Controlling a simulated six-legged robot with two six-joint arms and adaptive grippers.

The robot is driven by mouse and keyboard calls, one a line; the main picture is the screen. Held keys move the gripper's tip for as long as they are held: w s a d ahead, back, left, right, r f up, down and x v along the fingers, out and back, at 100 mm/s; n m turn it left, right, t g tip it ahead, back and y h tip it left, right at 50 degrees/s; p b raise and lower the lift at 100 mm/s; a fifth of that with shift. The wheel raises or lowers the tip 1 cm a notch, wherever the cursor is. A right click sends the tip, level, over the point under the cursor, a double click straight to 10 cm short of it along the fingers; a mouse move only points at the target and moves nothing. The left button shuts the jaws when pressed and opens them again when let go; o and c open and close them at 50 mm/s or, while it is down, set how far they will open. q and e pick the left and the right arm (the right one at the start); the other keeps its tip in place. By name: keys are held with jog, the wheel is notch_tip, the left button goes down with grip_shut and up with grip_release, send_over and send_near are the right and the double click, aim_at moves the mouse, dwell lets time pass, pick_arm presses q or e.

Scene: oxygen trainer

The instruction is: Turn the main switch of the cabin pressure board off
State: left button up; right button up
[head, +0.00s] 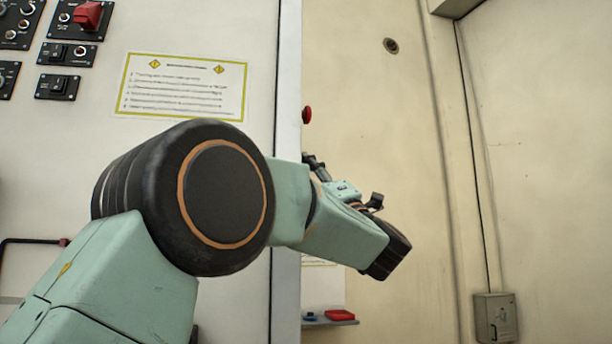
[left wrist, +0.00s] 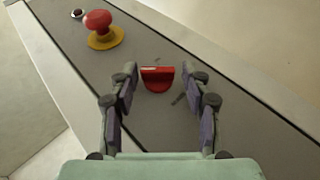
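A red switch handle (left wrist: 157,79) sits on a grey sloped panel (left wrist: 215,75) in the left wrist view. My left gripper (left wrist: 160,73) is open, with one finger on each side of the handle. A gap shows between each fingertip and the handle; I cannot tell how far above the panel the fingertips are. In the head view my left arm reaches to the right, and its gripper is mostly hidden behind the arm. Another red switch (head: 88,15) sits on a black plate on the wall panel at the upper left. I cannot read any board's name. My right gripper is out of view.
A red mushroom button (left wrist: 98,20) on a yellow base stands up from the panel near the left finger. A small red button (head: 307,115) is on the wall panel's edge. A small shelf (head: 325,322) holds a red item. A grey box (head: 495,317) is low on the right.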

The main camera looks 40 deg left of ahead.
pick_arm(q)
jog(key=shift+o, duration=0.6)
jog(key=shift+d+r, duration=0.1)
jog(key=shift+d, duration=0.1)
jog(key=v, duration=1.2)
jog(key=shift+w, duration=0.1)
